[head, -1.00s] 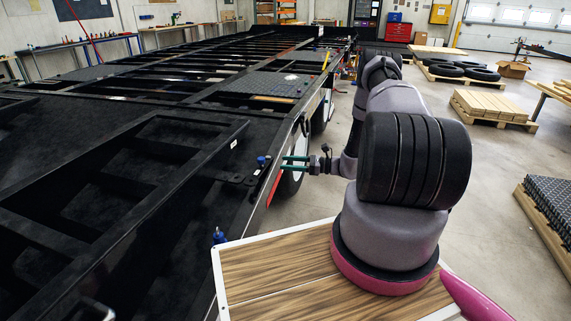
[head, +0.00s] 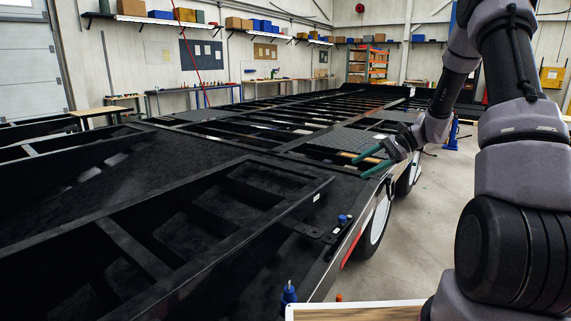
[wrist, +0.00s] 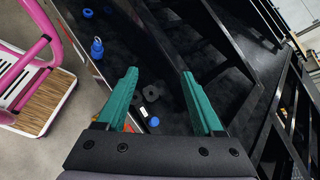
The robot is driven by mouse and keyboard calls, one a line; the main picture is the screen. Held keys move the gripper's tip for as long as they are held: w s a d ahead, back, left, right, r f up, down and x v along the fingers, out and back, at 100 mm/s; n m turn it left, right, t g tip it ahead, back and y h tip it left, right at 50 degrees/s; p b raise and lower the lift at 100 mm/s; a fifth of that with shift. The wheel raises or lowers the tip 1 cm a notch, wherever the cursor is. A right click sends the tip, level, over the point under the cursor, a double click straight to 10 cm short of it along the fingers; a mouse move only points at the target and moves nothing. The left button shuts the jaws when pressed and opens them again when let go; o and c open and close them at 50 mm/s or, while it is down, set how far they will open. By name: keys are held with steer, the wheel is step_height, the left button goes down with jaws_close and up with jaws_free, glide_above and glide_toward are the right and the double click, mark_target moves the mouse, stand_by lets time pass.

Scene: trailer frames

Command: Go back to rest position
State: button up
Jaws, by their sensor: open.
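My gripper (head: 372,161) is open and empty, with two green fingers. In the head view it is above the right edge of the black trailer frame (head: 220,187), apart from it. In the wrist view my gripper (wrist: 157,75) points down over the black frame, with nothing between the fingers. A black bracket with a blue knob (head: 342,219) sits on the frame's edge, nearer to me than the gripper. In the wrist view the blue knob (wrist: 154,121) shows between the fingers, beyond them.
A blue bottle-like item (head: 288,294) stands near the frame's edge at the bottom. Wheels (head: 375,225) are under the frame's right side. Benches (head: 195,97) and shelves line the back wall. Open floor (head: 438,195) lies to the right of the frame.

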steer(key=s+r+n+t+h, duration=0.3)
steer(key=s+r+n+h, duration=0.1)
steer(key=s+r, duration=0.7)
steer(key=s+r+n+t+h, duration=0.4)
steer(key=s+r, duration=0.7)
steer(key=s, duration=0.4)
steer(key=shift+s+d+n+h, duration=0.15)
steer(key=shift+s+n+h, duration=0.15)
steer(key=shift+h, duration=0.5)
